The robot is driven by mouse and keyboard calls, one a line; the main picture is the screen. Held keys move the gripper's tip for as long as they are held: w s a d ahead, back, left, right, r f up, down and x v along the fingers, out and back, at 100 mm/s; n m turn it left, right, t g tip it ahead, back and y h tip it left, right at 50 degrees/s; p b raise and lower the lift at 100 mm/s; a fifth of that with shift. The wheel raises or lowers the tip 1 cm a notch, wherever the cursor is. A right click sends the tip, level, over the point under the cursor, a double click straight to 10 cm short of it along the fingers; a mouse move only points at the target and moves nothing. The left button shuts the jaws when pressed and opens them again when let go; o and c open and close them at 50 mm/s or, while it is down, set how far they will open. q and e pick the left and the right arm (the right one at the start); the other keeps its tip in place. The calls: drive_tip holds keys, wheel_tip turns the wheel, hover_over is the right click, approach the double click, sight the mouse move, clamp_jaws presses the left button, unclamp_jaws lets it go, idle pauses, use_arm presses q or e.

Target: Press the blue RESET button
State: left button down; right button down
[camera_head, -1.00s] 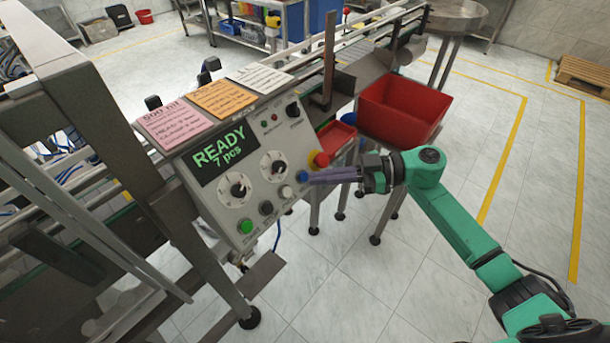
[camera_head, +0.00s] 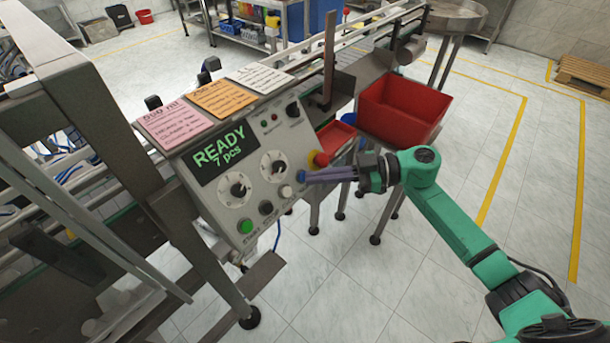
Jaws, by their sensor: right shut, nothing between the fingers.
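The blue RESET button (camera_head: 301,177) sits at the lower right of the grey control panel (camera_head: 212,215), below the red emergency knob. My right gripper (camera_head: 307,177) is shut and empty. Its purple-grey fingers point left, with the tips at the blue button. They cover part of it, and I cannot tell whether they touch or press it. My left gripper is not in view.
A red emergency knob (camera_head: 321,159) on a yellow base is just above the fingertips. A small red tray (camera_head: 335,137) and a large red bin (camera_head: 403,108) stand behind my right gripper. A white button (camera_head: 286,191) and green button (camera_head: 245,226) are on the panel.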

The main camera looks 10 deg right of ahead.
drive_tip(key=shift+w+a+f, duration=0.15)
drive_tip(key=shift+w+f, duration=0.05)
idle(0.5)
drive_tip(key=shift+s+d+r+p, duration=0.4)
drive_tip(key=shift+s+r+p, duration=0.1)
drive_tip(key=shift+p, duration=0.3)
drive_tip(key=s+d+r+p, duration=0.1)
drive_tip(key=p, duration=0.1)
drive_tip(key=s+d+r+p, duration=0.1)
drive_tip(key=s+r+p, duration=0.1)
drive_tip(key=shift+s+d+p, duration=0.1)
drive_tip(key=shift+d+p, duration=0.2)
